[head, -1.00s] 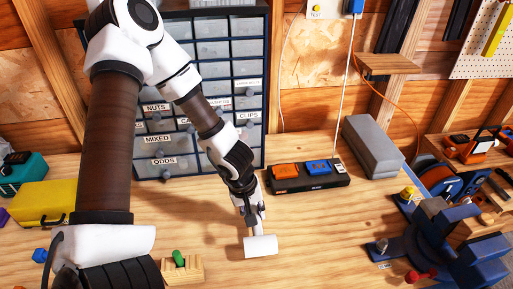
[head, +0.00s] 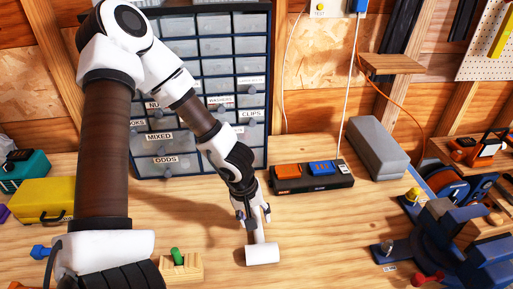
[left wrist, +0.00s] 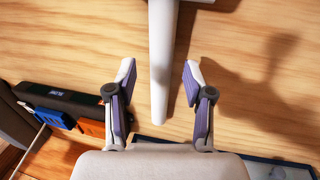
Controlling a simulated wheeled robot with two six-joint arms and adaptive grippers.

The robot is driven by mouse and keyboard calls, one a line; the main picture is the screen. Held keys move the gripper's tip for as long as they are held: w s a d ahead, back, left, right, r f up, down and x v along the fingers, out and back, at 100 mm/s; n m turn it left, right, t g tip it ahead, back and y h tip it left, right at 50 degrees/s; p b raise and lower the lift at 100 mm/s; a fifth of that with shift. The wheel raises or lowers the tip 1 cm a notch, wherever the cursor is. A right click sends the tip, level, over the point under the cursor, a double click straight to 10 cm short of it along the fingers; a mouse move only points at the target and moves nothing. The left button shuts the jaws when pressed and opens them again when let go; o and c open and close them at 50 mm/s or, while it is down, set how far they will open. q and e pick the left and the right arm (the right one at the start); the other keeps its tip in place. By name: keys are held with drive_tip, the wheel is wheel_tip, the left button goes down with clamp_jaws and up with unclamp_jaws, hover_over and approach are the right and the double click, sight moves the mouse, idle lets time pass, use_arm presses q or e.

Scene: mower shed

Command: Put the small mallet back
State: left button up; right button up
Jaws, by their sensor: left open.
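The small mallet has a white head (head: 262,254) and a pale, straight handle. It is on the wooden bench near the front middle, with its handle pointing back to my left gripper (head: 254,215). In the left wrist view the handle (left wrist: 161,70) runs between the two spread fingers of that gripper (left wrist: 160,92), with a clear gap on each side. The left gripper is open and holds nothing. Most of the mallet head is cut off by the top edge of the wrist view. My right gripper is not in view.
A drawer cabinet (head: 160,150) stands behind my left arm. A black strip with orange and blue blocks (head: 313,175) and a grey box (head: 378,148) lie to the right. A blue vise (head: 445,240) is at the right front, a wooden block with a green peg (head: 181,267) left of the mallet.

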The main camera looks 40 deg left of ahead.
use_arm(q)
drive_tip(key=p+v, duration=0.3)
drive_tip(key=v, duration=0.7)
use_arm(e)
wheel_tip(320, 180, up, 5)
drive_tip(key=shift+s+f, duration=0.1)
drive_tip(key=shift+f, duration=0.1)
use_arm(q)
drive_tip(key=shift+d, duration=0.1)
drive_tip(key=shift+s, duration=0.1)
